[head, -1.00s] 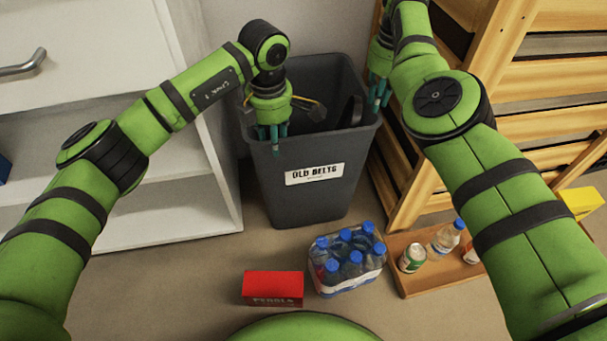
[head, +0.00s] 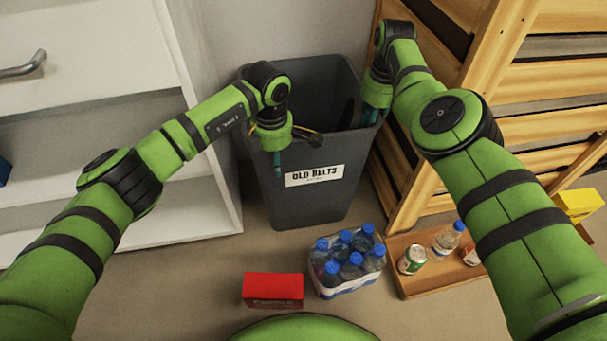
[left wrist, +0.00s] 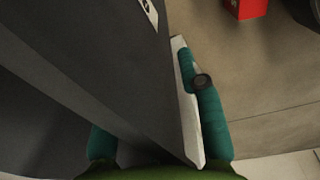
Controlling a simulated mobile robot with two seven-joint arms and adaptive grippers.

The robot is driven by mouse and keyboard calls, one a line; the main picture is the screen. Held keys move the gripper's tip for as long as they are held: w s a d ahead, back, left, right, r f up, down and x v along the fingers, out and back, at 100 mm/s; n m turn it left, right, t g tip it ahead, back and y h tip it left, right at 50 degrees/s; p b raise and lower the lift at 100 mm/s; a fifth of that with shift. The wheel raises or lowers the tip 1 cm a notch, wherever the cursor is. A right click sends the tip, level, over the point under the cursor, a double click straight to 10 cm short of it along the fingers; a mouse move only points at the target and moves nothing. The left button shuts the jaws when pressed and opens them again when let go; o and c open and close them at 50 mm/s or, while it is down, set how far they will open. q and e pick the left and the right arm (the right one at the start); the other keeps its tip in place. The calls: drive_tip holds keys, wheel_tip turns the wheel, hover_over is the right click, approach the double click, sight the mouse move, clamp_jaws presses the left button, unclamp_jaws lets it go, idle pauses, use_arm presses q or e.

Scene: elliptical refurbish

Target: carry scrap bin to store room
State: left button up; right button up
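The scrap bin (head: 310,205) is a tall dark grey tub with an "OLD BELTS" label, upright on the floor against the wall. Its upper part is open and a dark item shows inside. My left gripper (head: 277,160) points down at the bin's front left rim. In the left wrist view my left gripper (left wrist: 155,140) has its teal fingers apart, one on each side of the bin wall (left wrist: 95,60). Contact with the wall is not clear. My right gripper (head: 375,105) is at the bin's right rim; its fingers are partly hidden, so their opening is unclear.
White shelving (head: 175,205) stands close on the left, and a slatted wooden crate (head: 420,190) close on the right. A bottle pack (head: 345,262), red box (head: 273,290) and wooden tray (head: 415,285) with drinks lie on the floor in front. A yellow box (head: 579,205) is at right.

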use_arm(q)
drive_tip(key=shift+c, duration=1.2)
use_arm(e)
drive_tip(key=shift+c, duration=1.2)
use_arm(q)
clamp_jaws()
use_arm(e)
clamp_jaws()
use_arm(q)
drive_tip(key=shift+w+r, duration=0.15)
drive_tip(key=shift+r, duration=0.05)
use_arm(e)
drive_tip(key=shift+w+r, duration=0.15)
drive_tip(key=shift+r, duration=0.05)
use_arm(q)
drive_tip(key=shift+r, duration=0.1)
use_arm(e)
drive_tip(key=shift+r, duration=0.1)
